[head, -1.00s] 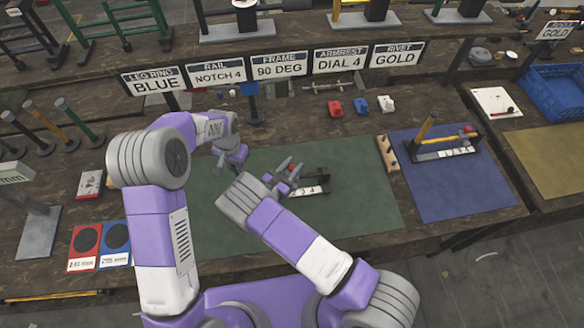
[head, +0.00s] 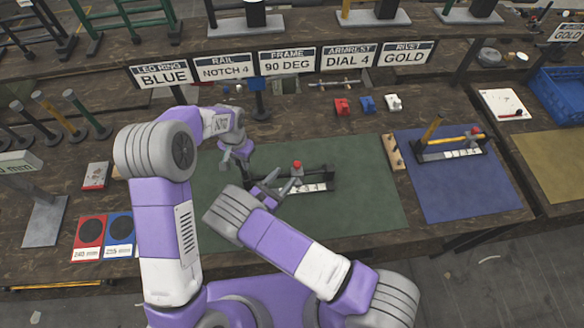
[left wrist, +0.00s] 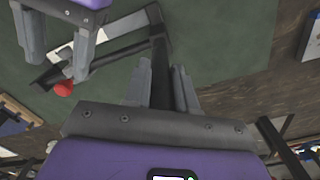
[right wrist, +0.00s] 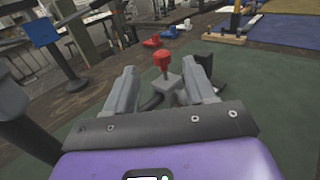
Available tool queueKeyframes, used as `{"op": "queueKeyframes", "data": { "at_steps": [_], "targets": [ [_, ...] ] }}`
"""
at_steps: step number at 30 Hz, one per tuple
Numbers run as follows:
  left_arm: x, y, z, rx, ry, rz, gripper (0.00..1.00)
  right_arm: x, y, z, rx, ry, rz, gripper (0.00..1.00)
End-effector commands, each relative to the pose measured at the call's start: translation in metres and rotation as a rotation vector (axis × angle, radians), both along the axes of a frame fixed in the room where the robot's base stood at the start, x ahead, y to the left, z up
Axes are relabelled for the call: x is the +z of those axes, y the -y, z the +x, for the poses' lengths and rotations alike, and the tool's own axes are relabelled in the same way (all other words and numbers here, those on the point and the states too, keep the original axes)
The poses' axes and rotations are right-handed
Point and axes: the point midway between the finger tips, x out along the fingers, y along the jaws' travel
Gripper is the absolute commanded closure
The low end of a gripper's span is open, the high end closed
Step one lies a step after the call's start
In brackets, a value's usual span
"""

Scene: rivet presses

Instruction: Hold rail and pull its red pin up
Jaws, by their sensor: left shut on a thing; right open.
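The dark rail (head: 331,181) lies on the green mat, with a pale scale on its front. Its red pin (head: 297,165) stands up from a grey block on the rail; the red knob also shows in the left wrist view (left wrist: 63,89). My left gripper (head: 246,172) is shut on the rail's left end; in the left wrist view its fingers (left wrist: 162,88) flank a dark bar of it. My right gripper (head: 282,186) is open beside the pin, on its near left side. In the right wrist view the red pin (right wrist: 162,60) stands beyond and between the open fingertips.
A blue mat (head: 455,195) on the right carries another rail assembly. Red, blue and white small parts (head: 367,103) sit behind the green mat. A sign reads RAIL NOTCH 4 (head: 225,67). The front right of the green mat (head: 360,225) is clear.

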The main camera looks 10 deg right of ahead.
Motion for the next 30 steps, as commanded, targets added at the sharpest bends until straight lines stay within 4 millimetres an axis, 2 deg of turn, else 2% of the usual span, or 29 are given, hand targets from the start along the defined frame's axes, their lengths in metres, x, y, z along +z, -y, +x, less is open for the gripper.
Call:
{"op": "queueKeyframes", "data": {
  "at_steps": [3,9,30],
  "targets": [
    [0.000,-0.001,0.000,-0.001,-0.002,0.001,1.00,0.000,-0.015,-0.014,0.002,0.000,0.000,0.45],
    [0.000,-0.001,0.000,-0.001,-0.001,0.002,1.00,0.000,-0.027,-0.027,0.000,0.001,-0.001,0.45],
    [0.000,0.000,0.000,-0.001,0.000,0.001,1.00,0.000,-0.028,-0.028,-0.001,0.000,0.000,0.44]
  ]
}}
